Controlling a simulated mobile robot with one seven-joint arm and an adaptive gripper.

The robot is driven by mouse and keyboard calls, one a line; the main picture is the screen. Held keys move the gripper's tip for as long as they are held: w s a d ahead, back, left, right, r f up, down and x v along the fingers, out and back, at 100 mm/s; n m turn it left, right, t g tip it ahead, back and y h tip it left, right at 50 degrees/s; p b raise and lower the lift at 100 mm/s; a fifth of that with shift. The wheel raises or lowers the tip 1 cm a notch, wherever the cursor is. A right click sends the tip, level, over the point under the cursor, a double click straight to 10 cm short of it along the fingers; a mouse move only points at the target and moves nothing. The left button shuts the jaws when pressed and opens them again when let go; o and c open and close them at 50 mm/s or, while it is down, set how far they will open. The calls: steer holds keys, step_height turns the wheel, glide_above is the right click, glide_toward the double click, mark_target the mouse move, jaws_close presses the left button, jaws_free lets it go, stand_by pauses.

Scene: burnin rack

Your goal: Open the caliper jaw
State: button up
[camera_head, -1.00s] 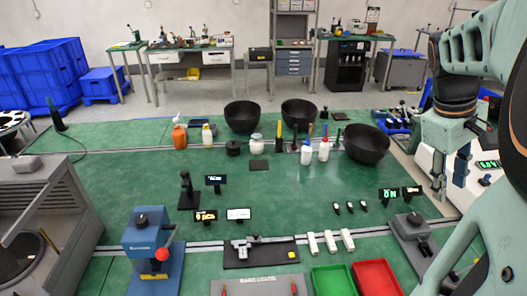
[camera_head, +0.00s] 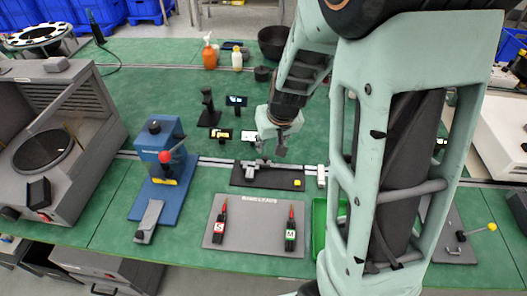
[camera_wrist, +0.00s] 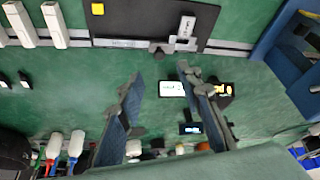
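The caliper (camera_head: 251,171) lies along the far edge of a black plate (camera_head: 270,181) on the green bench. Its light grey sliding part (camera_wrist: 186,27) and beam (camera_wrist: 120,43) show at the top of the wrist view. I cannot tell how far its jaw stands open. A small yellow block (camera_wrist: 97,9) sits on the same plate. My gripper (camera_head: 275,148) hangs above the bench just beyond the caliper, apart from it. In the wrist view its two fingers (camera_wrist: 159,77) are spread with nothing between them.
A blue press with a red knob (camera_head: 164,160) stands left of the caliper. A grey mat (camera_head: 250,238) with two marked tools lies in front. White bars (camera_wrist: 38,23) lie beside the black plate. Small displays (camera_wrist: 172,88) and a black stand (camera_head: 208,110) are close behind.

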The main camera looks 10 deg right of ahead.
mark_target(265, 158)
steer(key=b+x, duration=0.1)
steer(key=x, duration=0.9)
jaws_close()
steer(key=shift+b, duration=0.3)
